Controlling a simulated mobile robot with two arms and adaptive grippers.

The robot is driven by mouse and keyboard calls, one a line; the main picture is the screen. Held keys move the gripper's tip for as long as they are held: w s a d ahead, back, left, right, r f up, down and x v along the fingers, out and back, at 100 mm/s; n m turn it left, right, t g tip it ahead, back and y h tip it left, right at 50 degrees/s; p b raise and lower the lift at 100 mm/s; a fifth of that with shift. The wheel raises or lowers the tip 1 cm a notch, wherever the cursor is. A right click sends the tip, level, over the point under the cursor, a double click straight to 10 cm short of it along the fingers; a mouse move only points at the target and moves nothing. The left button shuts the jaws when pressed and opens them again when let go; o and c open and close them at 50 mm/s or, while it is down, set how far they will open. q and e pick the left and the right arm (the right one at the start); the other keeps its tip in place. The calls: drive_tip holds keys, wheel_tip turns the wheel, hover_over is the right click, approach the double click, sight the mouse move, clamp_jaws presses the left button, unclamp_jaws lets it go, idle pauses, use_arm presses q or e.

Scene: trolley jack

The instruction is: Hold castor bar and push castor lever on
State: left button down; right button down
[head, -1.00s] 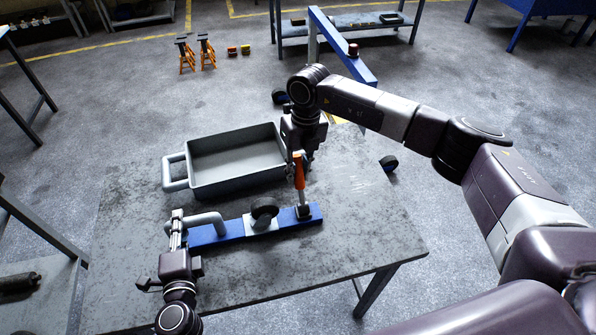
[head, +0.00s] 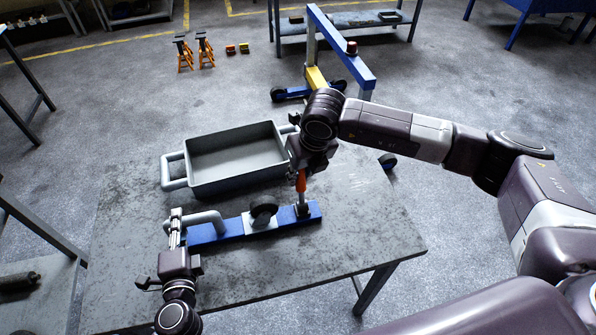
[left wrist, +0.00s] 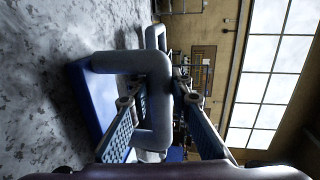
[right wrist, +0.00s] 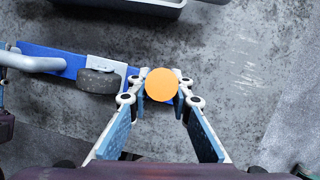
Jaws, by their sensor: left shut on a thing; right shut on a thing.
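The castor bar (head: 234,227) is a blue bar lying on the worktable, with a grey bent handle (head: 207,217) at its left end and a black castor wheel (head: 263,214) near its middle. The orange castor lever (head: 301,184) rises from its right end. My left gripper (head: 176,228) is shut on the grey handle, which also shows between its fingers in the left wrist view (left wrist: 130,62). My right gripper (head: 301,168) is shut on the upper part of the lever and hides its top in the head view. The right wrist view shows the lever end-on as an orange disc (right wrist: 161,85) between the fingertips.
A grey tray (head: 238,178) with side handles stands on the worktable (head: 350,235) just behind the bar. The table's right part is clear. A blue hoist frame (head: 340,50) on castors stands on the floor behind the table.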

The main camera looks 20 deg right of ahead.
sight(301, 187)
use_arm(q)
drive_tip(key=shift+f, duration=0.1)
use_arm(e)
drive_tip(key=shift+s+d+t, duration=0.1)
drive_tip(key=shift+s+t, duration=1.9)
drive_tip(key=shift+s, duration=0.05)
use_arm(q)
drive_tip(key=shift+a, duration=0.1)
use_arm(e)
drive_tip(key=c, duration=1.7)
unclamp_jaws()
drive_tip(key=shift+c, duration=0.2)
drive_tip(key=shift+r, duration=0.15)
drive_tip(key=shift+s+r, duration=0.1)
drive_tip(key=shift+r, duration=0.15)
drive_tip(key=v, duration=1.1)
drive_tip(key=shift+s, duration=0.25)
